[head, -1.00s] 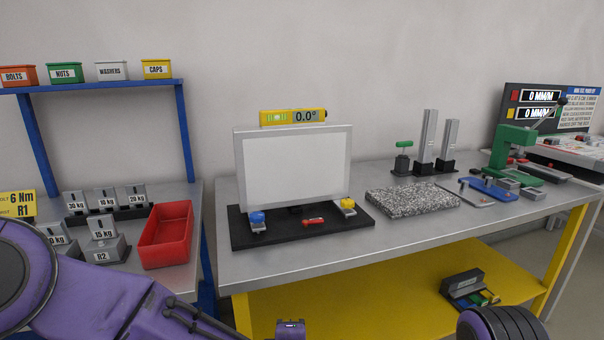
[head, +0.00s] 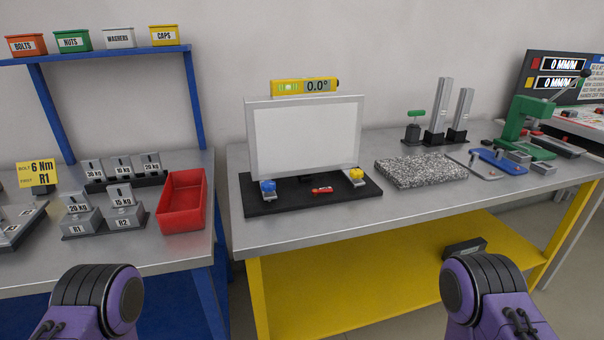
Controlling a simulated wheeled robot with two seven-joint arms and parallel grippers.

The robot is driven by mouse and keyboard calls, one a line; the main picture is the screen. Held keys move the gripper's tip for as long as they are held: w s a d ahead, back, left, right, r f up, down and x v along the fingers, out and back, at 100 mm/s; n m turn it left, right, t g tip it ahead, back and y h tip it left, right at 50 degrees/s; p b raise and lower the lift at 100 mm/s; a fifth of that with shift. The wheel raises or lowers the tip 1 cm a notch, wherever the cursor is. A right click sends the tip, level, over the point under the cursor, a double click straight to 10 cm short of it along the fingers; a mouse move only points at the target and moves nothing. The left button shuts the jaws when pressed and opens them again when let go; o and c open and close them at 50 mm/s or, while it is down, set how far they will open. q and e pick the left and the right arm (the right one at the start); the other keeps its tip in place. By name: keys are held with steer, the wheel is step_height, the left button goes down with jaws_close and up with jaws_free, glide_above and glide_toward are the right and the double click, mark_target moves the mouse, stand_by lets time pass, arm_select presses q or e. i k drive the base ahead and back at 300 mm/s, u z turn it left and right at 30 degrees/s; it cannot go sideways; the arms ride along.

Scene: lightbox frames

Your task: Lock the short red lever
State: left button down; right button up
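A short red lever (head: 322,190) lies low at the front middle of a black base (head: 268,206) on the steel bench. A white framed panel (head: 304,137) stands upright on that base behind it. A blue knob (head: 267,186) sits to the lever's left and a yellow knob (head: 356,174) to its right, each on a small metal piece. A yellow level reading 0.0° (head: 305,87) rests at the panel's top edge. Purple and black parts of my two arms show at the bottom, well short of the bench top. Neither gripper is in view.
A speckled granite plate (head: 420,170) lies right of the base, with a green press (head: 525,125) farther right. A red tray (head: 182,201) and weights (head: 120,209) occupy the left bench. The bench strip before the base is clear.

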mark_target(315, 191)
steer(key=u, duration=1.7)
steer(key=k, duration=0.8)
steer(key=z, duration=0.85)
steer(key=i, duration=0.5)
